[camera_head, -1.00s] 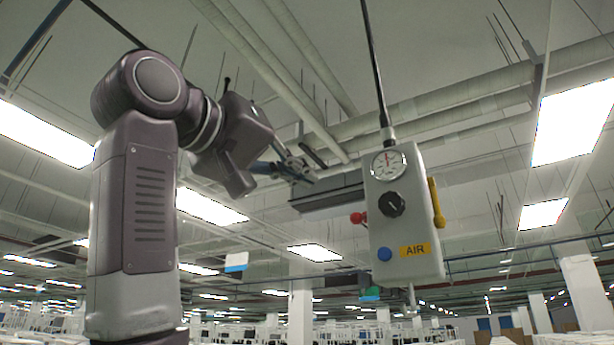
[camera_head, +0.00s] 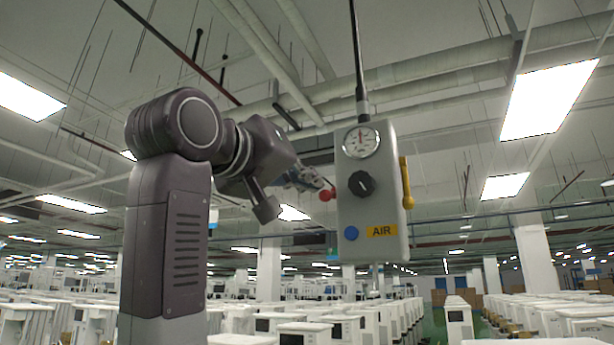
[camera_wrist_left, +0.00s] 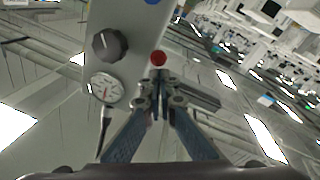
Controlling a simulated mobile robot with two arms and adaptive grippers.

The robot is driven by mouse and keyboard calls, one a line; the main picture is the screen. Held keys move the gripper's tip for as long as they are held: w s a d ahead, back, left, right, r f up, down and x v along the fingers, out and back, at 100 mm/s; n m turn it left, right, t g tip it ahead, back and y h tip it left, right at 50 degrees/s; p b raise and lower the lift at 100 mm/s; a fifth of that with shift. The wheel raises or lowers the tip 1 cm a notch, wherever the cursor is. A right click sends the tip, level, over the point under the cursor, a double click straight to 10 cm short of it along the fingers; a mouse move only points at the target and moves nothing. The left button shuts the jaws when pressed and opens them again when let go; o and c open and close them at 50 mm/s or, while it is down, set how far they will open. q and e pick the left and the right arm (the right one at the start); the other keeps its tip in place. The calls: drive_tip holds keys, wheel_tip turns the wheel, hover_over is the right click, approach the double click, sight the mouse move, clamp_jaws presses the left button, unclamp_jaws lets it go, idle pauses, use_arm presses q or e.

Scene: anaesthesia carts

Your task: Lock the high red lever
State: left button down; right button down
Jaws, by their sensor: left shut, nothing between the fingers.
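A grey AIR control box (camera_head: 372,217) hangs from above at the centre of the head view. A red ball-ended lever (camera_head: 327,194) sticks out of its left side. My left gripper (camera_head: 318,182) is close beside the red ball, on its left, with its fingers shut and empty. In the left wrist view the red ball (camera_wrist_left: 159,58) sits just beyond the tips of my left gripper (camera_wrist_left: 160,78); whether they touch it I cannot tell. The rest of the red lever is mostly hidden. My right gripper is not in view.
The box also carries a gauge (camera_head: 361,142), a black knob (camera_head: 361,184), a blue button (camera_head: 351,233) and a yellow handle (camera_head: 406,182) on its right side. A dark hose (camera_head: 357,50) runs up from it. Many white carts (camera_head: 325,333) stand below.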

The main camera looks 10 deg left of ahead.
use_arm(q)
drive_tip(key=w+f+m+t+h+b, duration=0.2)
drive_tip(key=w+f+t+h+b, duration=0.2)
drive_tip(key=f+t+b, duration=0.3)
drive_tip(key=shift+w+d+f+t+b, duration=0.2)
drive_tip(key=shift+d+t+b, duration=0.25)
drive_tip(key=shift+b, duration=1.4)
